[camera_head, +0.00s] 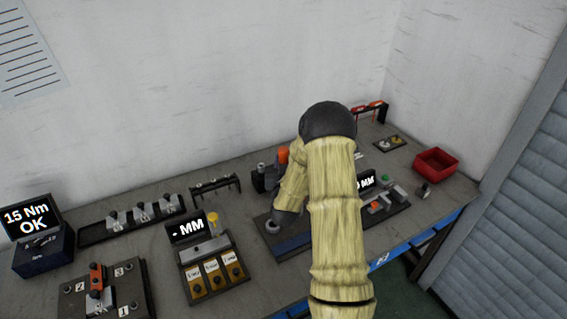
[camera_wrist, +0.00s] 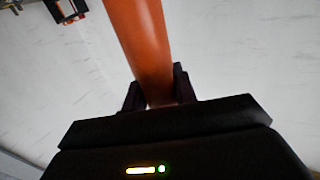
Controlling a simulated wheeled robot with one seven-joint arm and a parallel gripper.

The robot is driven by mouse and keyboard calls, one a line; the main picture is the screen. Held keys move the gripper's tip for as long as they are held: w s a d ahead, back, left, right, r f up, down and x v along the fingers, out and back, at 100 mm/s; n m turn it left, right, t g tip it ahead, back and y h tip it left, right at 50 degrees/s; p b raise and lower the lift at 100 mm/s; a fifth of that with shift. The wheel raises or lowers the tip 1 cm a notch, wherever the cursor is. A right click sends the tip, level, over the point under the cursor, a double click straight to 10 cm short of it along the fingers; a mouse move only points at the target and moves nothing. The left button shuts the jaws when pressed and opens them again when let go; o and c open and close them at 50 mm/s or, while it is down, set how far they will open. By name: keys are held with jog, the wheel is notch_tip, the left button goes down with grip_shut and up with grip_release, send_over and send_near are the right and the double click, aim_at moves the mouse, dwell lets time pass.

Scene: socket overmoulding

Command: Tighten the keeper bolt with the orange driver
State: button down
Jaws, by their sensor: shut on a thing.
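The orange driver (camera_wrist: 142,40) fills the upper middle of the wrist view as a thick orange shaft. My gripper (camera_wrist: 157,93) is shut on it, with one black finger on each side. In the head view, an orange piece (camera_head: 283,155) shows just left of my arm, above a black block; it looks like the driver, but the gripper is hidden behind my arm. The driver's tip and the keeper bolt cannot be made out.
A "15 Nm OK" display (camera_head: 30,217) stands at the far left. A numbered fixture plate (camera_head: 75,303), an "MM" gauge (camera_head: 187,229) and a long dark base (camera_head: 295,245) occupy the bench. A red bin (camera_head: 436,162) sits right; two orange-red pieces (camera_head: 369,107) hang on the back rack.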

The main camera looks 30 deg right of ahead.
aim_at(283, 159)
jog(key=shift+s+f+b, duration=0.15)
jog(key=shift+f+b, duration=0.55)
jog(key=shift+f, duration=0.1)
dwell(1.7)
jog(key=shift+r+p, duration=1.25)
jog(key=shift+r, duration=1.5)
